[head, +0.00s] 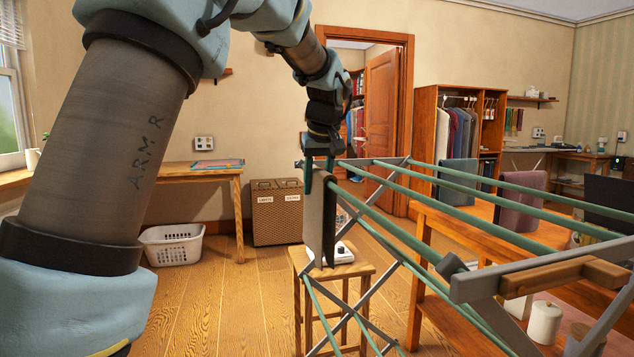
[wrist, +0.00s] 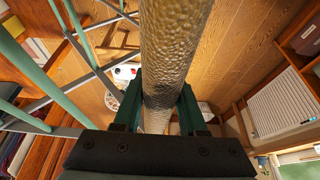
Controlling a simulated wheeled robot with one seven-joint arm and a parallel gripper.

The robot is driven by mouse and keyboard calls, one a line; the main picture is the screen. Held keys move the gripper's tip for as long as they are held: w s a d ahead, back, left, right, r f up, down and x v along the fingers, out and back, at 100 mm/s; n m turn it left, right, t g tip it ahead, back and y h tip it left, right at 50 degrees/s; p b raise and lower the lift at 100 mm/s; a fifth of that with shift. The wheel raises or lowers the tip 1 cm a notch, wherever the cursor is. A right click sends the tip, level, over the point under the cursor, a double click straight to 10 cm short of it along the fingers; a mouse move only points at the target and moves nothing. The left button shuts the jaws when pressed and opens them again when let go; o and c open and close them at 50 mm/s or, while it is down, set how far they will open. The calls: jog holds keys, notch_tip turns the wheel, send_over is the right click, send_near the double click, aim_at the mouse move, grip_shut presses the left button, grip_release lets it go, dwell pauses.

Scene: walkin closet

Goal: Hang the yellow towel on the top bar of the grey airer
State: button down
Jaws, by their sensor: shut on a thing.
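My gripper (head: 320,168) is at the far left end of the grey airer (head: 375,160), its green fingers pointing down. It is shut on a folded towel (head: 319,222) that looks grey-brown rather than clearly yellow in the head view. The towel hangs below the fingers as a narrow strip. In the wrist view the towel (wrist: 175,45) is a tan, textured roll running between the fingers (wrist: 158,108). The airer's green bars (head: 430,205) run right and toward me; in the wrist view they (wrist: 30,80) lie left of the towel. I cannot tell whether the towel touches a bar.
A wooden stool (head: 335,272) with a white item (head: 338,254) stands behind the airer's legs. A grey-green towel (head: 457,182) and a mauve towel (head: 520,212) hang to the right. A wooden bench (head: 440,235) lies beyond the bars. Open floor (head: 215,310) lies left, near a white basket (head: 172,245).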

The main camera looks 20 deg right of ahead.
jog(key=shift+f, duration=0.1)
jog(key=shift+c, duration=1.9)
grip_release()
